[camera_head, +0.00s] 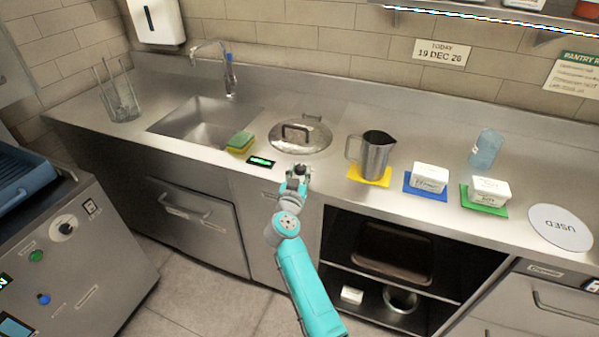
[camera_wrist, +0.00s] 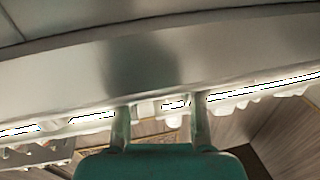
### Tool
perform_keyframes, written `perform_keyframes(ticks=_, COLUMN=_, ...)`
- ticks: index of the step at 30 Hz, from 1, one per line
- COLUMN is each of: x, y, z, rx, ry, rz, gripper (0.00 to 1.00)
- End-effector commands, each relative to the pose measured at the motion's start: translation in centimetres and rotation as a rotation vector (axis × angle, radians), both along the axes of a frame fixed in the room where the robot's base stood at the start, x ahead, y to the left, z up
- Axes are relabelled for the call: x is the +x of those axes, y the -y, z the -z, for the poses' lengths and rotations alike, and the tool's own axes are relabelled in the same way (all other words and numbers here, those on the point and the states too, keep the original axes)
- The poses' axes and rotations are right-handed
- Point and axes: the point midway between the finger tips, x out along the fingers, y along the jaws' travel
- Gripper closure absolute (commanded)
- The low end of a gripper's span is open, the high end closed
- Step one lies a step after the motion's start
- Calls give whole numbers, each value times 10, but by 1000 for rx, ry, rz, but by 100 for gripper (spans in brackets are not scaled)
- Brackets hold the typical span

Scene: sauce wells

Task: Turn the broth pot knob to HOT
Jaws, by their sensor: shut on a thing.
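The broth pot is set into the steel counter under a round metal lid (camera_head: 301,137) with a dark handle. A small black display (camera_head: 261,161) with green characters lies on the counter in front of it, to the left. My gripper (camera_head: 297,174) is at the counter's front edge, just below the lid, shut on the broth pot knob. The knob is mostly hidden by the fingers, and its pointer and markings cannot be read. In the wrist view, my two fingers (camera_wrist: 160,118) are a little apart against shiny metal; the knob is not clear there.
A sink (camera_head: 203,122) and a green-yellow sponge (camera_head: 240,142) are to the left. A metal jug (camera_head: 373,153) on a yellow mat and two white tubs, one on a blue mat (camera_head: 409,188) and one on a green mat (camera_head: 466,201), stand to the right. An open shelf is below.

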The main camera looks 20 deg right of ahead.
Motion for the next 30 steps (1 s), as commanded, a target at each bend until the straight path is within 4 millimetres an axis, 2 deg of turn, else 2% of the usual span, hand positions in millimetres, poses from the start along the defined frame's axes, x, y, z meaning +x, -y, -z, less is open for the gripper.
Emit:
perform_keyframes(ticks=8, x=3, y=-5, z=-1, rx=0, ry=1, rz=132, gripper=97)
perform_keyframes(ticks=21, x=7, y=-9, z=-2, rx=0, ry=1, rz=471, gripper=97)
perform_keyframes(ticks=30, x=9, y=-10, z=-1, rx=0, ry=0, rz=604, gripper=97)
